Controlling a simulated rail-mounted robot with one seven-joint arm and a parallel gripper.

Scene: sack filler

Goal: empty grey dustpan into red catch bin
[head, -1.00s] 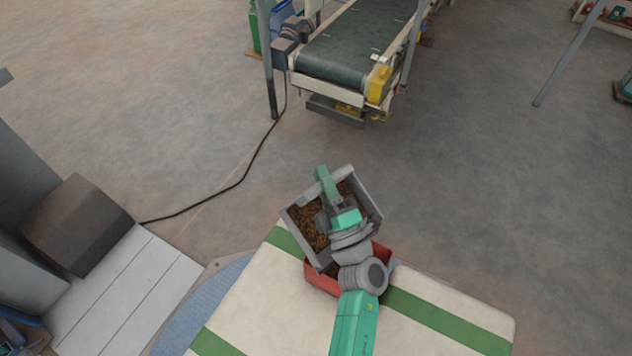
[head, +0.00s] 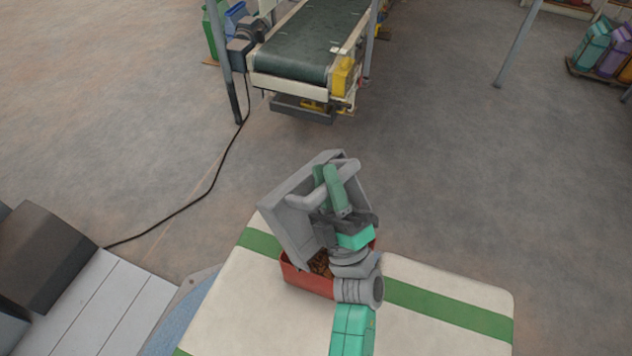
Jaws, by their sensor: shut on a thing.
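Brown bits (head: 322,263) show at the bin's opening below the dustpan. I cannot tell how much is left inside the dustpan. The bin's right side is hidden behind my arm.
The bin stands on a pale surface with green stripes (head: 440,309). A conveyor (head: 297,58) stands beyond, with a black cable (head: 190,205) on the floor. A dark box (head: 42,258) is at left. Open floor lies to the right.

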